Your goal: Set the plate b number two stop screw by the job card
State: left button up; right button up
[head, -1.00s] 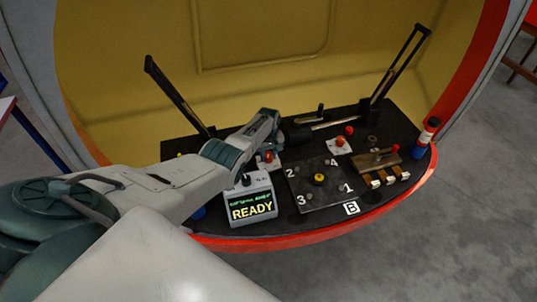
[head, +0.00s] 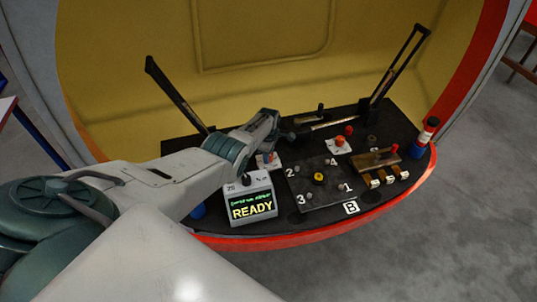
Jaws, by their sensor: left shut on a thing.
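Plate B (head: 321,196) is a dark square plate on the black bench, with corners numbered 1 to 4 and a yellow-and-black knob (head: 319,178) at its middle. The number two stop screw (head: 297,170) is a small grey spot beside the "2" at its back left corner. A white "B" label (head: 351,208) sits in front. My left gripper (head: 288,136) is behind the plate's back left, away from it. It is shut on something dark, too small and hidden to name. No job card is readable. My right gripper is not in view.
A grey box (head: 252,195) with a screen reading "READY" stands left of the plate. Red knobs on white cards (head: 338,146) stand behind. Two upright dark bars (head: 180,95) flank the bench.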

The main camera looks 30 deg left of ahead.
pick_arm(q)
jog(key=shift+n, duration=0.6)
jog(key=o, duration=1)
jog(key=shift+r+p, duration=0.4)
jog(key=shift+r, duration=0.05)
notch_tip(320, 180, up, 9)
jog(key=p, duration=0.3)
jog(key=shift+w+f, duration=0.1)
jog(key=shift+r, duration=0.55)
